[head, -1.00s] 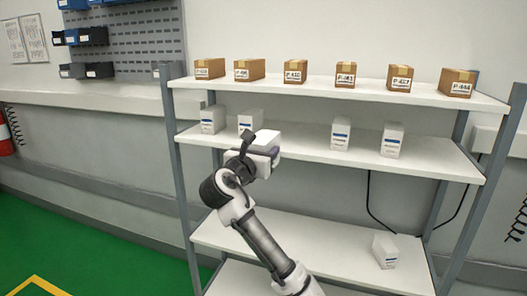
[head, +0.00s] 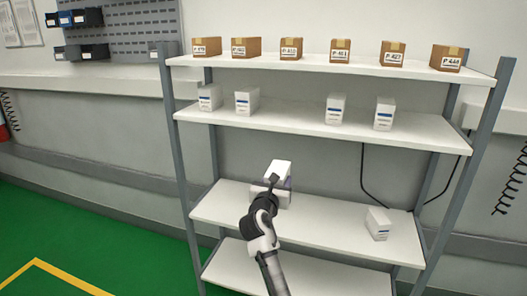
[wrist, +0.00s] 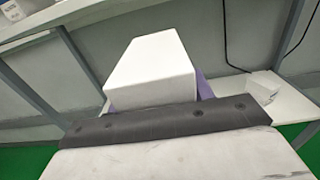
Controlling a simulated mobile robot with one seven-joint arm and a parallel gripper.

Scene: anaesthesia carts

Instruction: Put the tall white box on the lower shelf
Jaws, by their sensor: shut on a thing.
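My gripper (head: 270,188) is at the lower shelf (head: 335,226), left of its middle. It is shut on a tall white box (head: 279,168), whose top sticks out above the gripper. In the wrist view the white box (wrist: 152,68) stands beyond the dark gripper edge, with purple finger parts at its sides. The gripper hides the box's lower part, so I cannot tell whether it touches the shelf. Another white box (head: 378,223) stands on the lower shelf at the right; it also shows in the wrist view (wrist: 263,86).
Several white boxes (head: 336,109) stand on the shelf above, with a gap in the middle. Several brown cartons (head: 340,50) line the top shelf. Grey posts (head: 182,150) bound the rack. The lower shelf is clear between the held box and the right one.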

